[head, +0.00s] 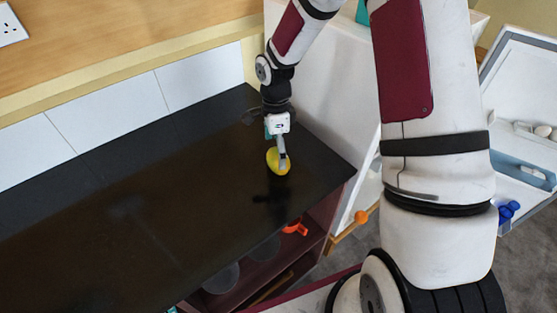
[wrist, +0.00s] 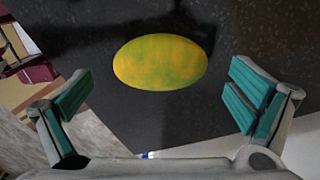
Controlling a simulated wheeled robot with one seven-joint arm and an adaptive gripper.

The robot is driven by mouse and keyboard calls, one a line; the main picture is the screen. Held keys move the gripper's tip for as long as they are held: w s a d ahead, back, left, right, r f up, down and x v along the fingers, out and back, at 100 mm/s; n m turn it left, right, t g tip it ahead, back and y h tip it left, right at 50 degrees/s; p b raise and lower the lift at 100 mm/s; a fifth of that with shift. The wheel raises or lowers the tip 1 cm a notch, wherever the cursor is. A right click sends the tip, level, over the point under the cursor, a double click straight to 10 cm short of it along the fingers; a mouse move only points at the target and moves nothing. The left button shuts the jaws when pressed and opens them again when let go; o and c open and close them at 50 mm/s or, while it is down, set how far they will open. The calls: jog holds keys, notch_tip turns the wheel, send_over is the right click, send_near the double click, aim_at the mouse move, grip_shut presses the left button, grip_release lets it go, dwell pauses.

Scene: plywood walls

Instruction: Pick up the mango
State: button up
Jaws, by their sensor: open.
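The mango (head: 272,161) is a yellow oval with a greenish tint, on the black countertop (head: 130,200) near its right end. In the wrist view the mango (wrist: 160,62) lies crosswise, ahead of and between the finger pads. My gripper (head: 281,158) points down at the mango and hides part of it in the head view. In the wrist view my gripper (wrist: 155,107) has its two teal-padded fingers wide apart, with nothing between the pads.
A white cabinet (head: 325,85) stands right behind the countertop's end. A white tiled backsplash (head: 105,110) runs along the back. An open shelf below holds an orange item (head: 295,228). An open drawer (head: 525,150) is at far right. The countertop's left is clear.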

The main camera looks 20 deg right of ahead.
jog(key=shift+s+f, duration=0.1)
jog(key=shift+f, duration=1.2)
jog(key=shift+c, duration=0.6)
jog(key=c, duration=1.2)
jog(key=shift+r, duration=0.15)
